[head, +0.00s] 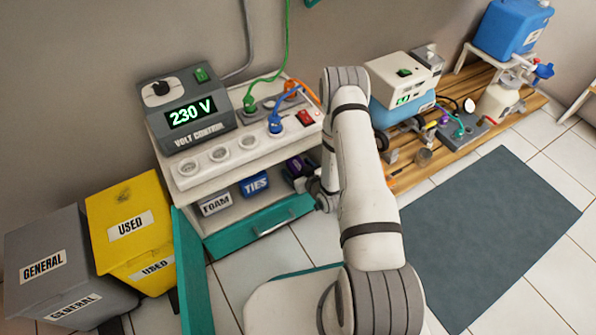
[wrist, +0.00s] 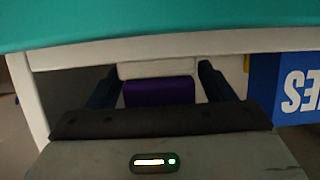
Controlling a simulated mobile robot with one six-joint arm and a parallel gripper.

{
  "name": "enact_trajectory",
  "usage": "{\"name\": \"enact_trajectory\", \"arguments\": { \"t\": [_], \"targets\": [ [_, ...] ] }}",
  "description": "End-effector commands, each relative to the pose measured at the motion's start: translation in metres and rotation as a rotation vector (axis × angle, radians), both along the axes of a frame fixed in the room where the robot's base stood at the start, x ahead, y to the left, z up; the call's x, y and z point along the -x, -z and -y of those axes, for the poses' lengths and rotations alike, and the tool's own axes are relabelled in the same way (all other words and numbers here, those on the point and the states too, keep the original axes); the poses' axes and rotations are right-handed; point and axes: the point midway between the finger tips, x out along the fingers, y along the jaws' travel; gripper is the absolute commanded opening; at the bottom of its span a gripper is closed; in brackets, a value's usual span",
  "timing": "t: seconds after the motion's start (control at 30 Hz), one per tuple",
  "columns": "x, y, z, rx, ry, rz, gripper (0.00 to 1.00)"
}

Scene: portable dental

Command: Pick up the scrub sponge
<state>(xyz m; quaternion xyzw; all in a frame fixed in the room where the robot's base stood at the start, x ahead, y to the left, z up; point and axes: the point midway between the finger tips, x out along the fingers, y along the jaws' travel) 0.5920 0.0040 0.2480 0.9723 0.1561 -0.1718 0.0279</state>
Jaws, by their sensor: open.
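A purple block with a pale layer, which looks like the scrub sponge (wrist: 160,92), sits inside the shelf compartment in the wrist view. It lies between the two dark fingers of my gripper (wrist: 158,84), which are open, one on each side. Whether either finger touches it I cannot tell. In the head view a bit of purple, likely the same sponge (head: 295,166), shows at the shelf's right end, mostly hidden by my arm and gripper.
A blue TIES box (head: 254,185) stands beside the sponge, close to one finger; it also shows in the wrist view (wrist: 290,88). A FOAM box (head: 215,204) is further left. The white shelf top (head: 190,180) lies over the compartment. A teal drawer (head: 240,238) is below.

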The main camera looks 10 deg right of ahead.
Motion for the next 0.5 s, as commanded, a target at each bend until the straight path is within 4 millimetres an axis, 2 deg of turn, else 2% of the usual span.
{"name": "enact_trajectory", "arguments": {
  "t": [0.3,0.5],
  "targets": [
    [-0.0049,0.0012,-0.0014,-0.001,0.000,-0.001,0.75],
    [-0.0048,0.0012,-0.0010,0.000,0.001,-0.001,0.58]
  ]
}}
